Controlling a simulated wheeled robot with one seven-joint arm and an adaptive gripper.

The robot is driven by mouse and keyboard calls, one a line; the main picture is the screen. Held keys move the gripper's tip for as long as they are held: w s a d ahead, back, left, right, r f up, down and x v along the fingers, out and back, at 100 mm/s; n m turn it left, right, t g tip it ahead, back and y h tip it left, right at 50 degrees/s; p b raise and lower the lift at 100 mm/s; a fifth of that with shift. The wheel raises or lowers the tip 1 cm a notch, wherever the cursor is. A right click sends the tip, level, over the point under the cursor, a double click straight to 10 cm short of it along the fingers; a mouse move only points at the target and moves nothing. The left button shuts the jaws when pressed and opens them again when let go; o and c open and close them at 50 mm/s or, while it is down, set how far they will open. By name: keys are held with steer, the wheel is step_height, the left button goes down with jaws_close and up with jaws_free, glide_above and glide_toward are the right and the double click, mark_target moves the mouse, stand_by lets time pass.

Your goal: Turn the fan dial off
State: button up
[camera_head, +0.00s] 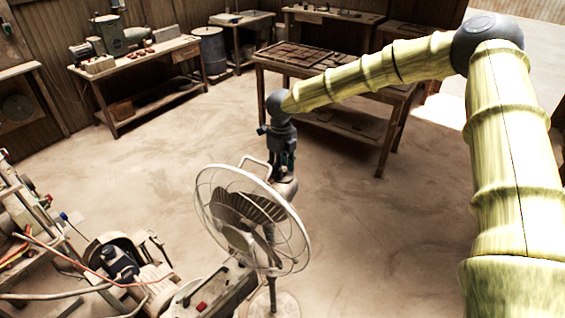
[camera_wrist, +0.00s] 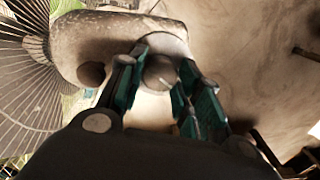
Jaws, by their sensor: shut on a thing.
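A pedestal fan (camera_head: 250,220) with a round wire cage stands on the floor in the middle of the head view. My gripper (camera_head: 283,168) points down at the top rear of its motor housing (camera_head: 287,188). In the wrist view the worn grey housing (camera_wrist: 110,35) fills the upper left, with the cage wires beyond it. A round grey dial (camera_wrist: 160,70) at the housing's end sits between my teal fingers, and my gripper is shut on it. The dial's setting cannot be read. In the head view the dial is hidden by my gripper.
A workbench (camera_head: 300,68) with dark tiles stands behind my arm. Another bench (camera_head: 120,75) with a machine is at the back left, beside a blue barrel (camera_head: 211,50). Machinery with cables (camera_head: 115,260) crowds the lower left. The floor right of the fan is open.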

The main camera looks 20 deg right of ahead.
steer(key=n+p, duration=0.1)
steer(key=n, duration=0.3)
steer(key=shift+s+f+n+p, duration=0.1)
steer(key=shift+n+p, duration=0.2)
steer(key=shift+p, duration=0.05)
steer(key=shift+n+p, duration=0.5)
steer(key=shift+n, duration=1.1)
steer(key=o, duration=1.1)
steer(key=shift+c, duration=0.2)
step_height(320, 180, up, 12)
steer(key=shift+w, duration=0.2)
